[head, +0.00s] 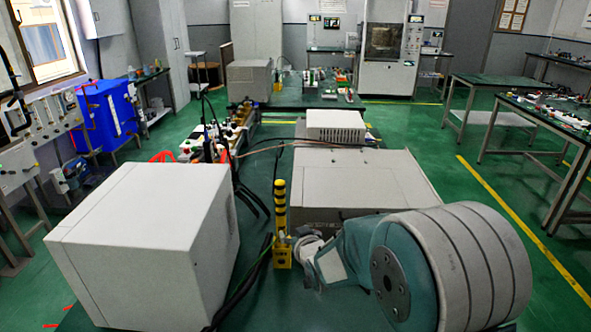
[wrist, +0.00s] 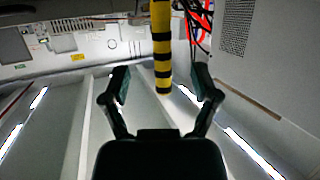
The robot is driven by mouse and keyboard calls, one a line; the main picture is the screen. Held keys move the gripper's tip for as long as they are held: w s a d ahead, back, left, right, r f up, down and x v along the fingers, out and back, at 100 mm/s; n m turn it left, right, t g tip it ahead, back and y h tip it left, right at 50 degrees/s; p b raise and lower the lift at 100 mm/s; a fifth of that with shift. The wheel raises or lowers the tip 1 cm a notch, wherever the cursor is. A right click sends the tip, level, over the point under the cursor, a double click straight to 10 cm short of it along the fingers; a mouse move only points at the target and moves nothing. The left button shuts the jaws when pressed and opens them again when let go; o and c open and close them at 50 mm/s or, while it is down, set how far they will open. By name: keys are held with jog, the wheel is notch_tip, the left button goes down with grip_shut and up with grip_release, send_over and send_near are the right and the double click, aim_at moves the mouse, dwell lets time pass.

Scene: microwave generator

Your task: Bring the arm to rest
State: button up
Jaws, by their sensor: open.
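My arm (head: 400,265) fills the lower right of the head view, above the dark table. My gripper (wrist: 161,82) shows in the wrist view with its two dark fingers spread apart and nothing held. The gripper's fingers cannot be made out in the head view. A yellow and black striped post (wrist: 161,45) appears in the gap between the fingers in the wrist view, which looks upside down. I cannot tell how far beyond the fingertips it is. The same post (head: 281,205) stands upright left of my arm in the head view.
A large white box (head: 150,235) stands left of the post, with dark cables (head: 247,275) between them. A low grey cabinet (head: 360,180) lies behind my arm, and a white unit (head: 337,125) is behind it.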

jog(key=s+d+r+m+g+h, duration=0.1)
jog(key=s+d+r+g+h, duration=0.15)
jog(key=s+d+r, duration=0.4)
jog(key=s+d+r+m+g+h, duration=0.1)
jog(key=s+d, duration=0.3)
jog(key=s, duration=1)
jog(key=s+d+r+m+g+h, duration=0.1)
jog(key=s+d+g, duration=0.3)
jog(key=s, duration=0.9)
jog(key=shift+s+d+r+m, duration=0.35)
jog(key=shift+d+r+m, duration=0.15)
jog(key=shift+d+r, duration=0.2)
